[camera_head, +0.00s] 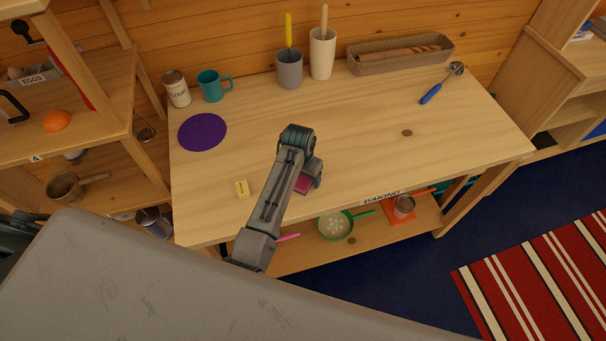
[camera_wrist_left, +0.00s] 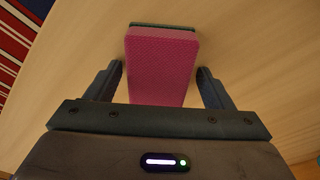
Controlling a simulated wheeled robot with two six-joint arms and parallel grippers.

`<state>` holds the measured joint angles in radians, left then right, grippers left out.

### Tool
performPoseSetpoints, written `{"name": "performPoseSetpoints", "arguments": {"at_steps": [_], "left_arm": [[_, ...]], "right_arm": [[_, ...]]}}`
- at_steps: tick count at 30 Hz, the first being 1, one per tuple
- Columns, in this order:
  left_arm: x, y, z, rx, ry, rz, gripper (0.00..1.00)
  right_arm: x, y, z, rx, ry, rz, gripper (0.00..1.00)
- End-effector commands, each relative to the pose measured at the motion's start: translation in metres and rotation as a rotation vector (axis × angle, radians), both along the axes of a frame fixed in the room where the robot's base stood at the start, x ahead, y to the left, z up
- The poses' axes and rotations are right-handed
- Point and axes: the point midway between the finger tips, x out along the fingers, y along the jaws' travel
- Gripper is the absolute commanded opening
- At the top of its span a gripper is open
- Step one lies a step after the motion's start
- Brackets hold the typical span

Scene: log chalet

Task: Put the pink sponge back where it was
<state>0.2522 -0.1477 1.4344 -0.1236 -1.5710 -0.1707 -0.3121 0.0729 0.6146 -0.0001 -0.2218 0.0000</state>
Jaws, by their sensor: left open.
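The pink sponge (camera_wrist_left: 160,68) has a dark green layer along its far edge in the left wrist view. It rests on the wooden table top (camera_head: 350,135). My left gripper (camera_wrist_left: 160,82) is open, with one finger on each side of the sponge and a small gap at each side. In the head view only a bit of the pink sponge (camera_head: 303,185) shows beside my left gripper (camera_head: 311,178); my arm hides the rest. My right gripper is not in view.
A flour tin (camera_head: 177,90), teal mug (camera_head: 211,87), grey cup (camera_head: 289,70), white cup (camera_head: 322,55) and basket (camera_head: 392,61) line the back. The table's right side is mostly clear.

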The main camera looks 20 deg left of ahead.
Motion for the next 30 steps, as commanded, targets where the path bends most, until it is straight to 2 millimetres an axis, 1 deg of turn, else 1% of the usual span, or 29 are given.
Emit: {"name": "performPoseSetpoints", "arguments": {"at_steps": [4,6,9,11,14,21,25,30], "left_arm": [[0.0,0.0,0.0,0.0,0.0,0.0,0.75],[0.0,0.0,0.003,0.0,-0.001,0.0,0.75],[0.0,0.0,0.01,-0.001,-0.003,0.0,0.75],[0.0,0.0,0.019,-0.001,-0.005,0.001,0.75],[-0.003,0.0,0.039,-0.002,-0.006,0.001,0.75],[-0.009,0.002,0.091,-0.001,-0.005,0.001,0.75],[-0.011,0.002,0.11,-0.001,-0.004,0.0,0.75],[-0.014,0.003,0.122,0.0,-0.001,0.0,0.75]], "right_arm": [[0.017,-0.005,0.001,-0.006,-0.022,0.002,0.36],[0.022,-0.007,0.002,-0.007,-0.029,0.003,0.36],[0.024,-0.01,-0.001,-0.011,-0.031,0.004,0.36],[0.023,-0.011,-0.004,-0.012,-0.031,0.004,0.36],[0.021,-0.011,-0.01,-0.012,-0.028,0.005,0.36],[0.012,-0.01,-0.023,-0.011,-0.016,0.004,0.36],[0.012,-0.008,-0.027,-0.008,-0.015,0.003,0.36],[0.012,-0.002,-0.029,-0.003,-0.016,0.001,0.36]]}}
